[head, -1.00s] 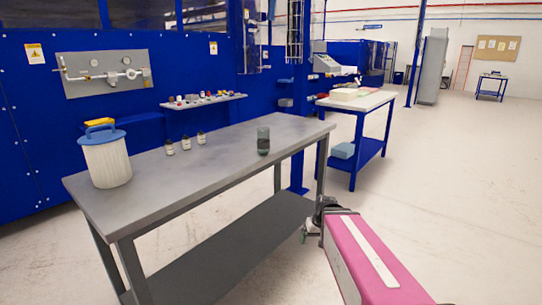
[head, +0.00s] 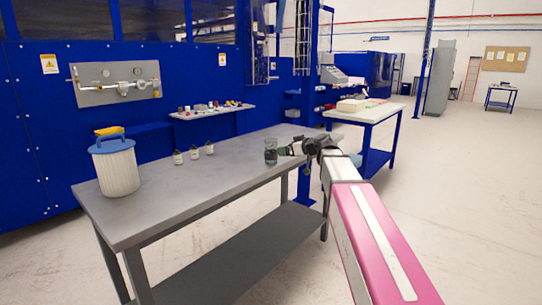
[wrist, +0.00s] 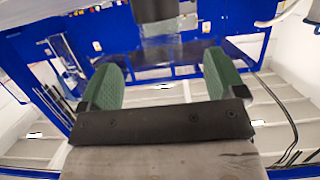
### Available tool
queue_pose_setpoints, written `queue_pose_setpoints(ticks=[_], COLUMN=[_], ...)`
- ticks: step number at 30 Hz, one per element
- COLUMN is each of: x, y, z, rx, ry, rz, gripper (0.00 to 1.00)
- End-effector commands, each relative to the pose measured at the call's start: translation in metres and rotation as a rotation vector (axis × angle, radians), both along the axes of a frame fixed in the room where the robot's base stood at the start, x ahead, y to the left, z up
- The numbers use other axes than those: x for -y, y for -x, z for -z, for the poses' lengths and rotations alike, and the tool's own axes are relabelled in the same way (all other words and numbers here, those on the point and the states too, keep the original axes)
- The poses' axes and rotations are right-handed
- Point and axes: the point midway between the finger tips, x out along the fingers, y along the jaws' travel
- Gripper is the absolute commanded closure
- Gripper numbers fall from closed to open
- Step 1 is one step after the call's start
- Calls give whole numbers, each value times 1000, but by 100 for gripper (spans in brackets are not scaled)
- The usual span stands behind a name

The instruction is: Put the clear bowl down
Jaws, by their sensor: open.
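The clear bowl (head: 271,151) looks like a tall glass vessel with a dark lower part. It stands upright on the grey table (head: 160,200), near its right end. My gripper (head: 287,150) is just right of the vessel in the head view, low over the table. In the wrist view, my gripper (wrist: 163,80) has its two green pads wide apart, with no object clearly held between them. A grey see-through shape (wrist: 160,50) shows ahead of the pads; it may be the vessel. I cannot tell whether the pads touch it.
A white tub with a blue lid (head: 115,166) stands at the table's left end. Several small bottles (head: 193,153) stand in the middle near the back edge. A blue-framed table (head: 370,112) is behind at the right. The table's front is clear.

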Motion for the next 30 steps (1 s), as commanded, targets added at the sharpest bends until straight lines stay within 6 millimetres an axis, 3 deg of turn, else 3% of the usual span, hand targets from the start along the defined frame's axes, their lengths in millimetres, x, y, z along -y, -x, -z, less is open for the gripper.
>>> queue_pose_setpoints(ticks=[9, 30], x=[-32, -78], y=[-27, -64], z=[13, 30], rx=[-2, -2], ry=[1, 1], rz=[0, 3], gripper=[11, 11])
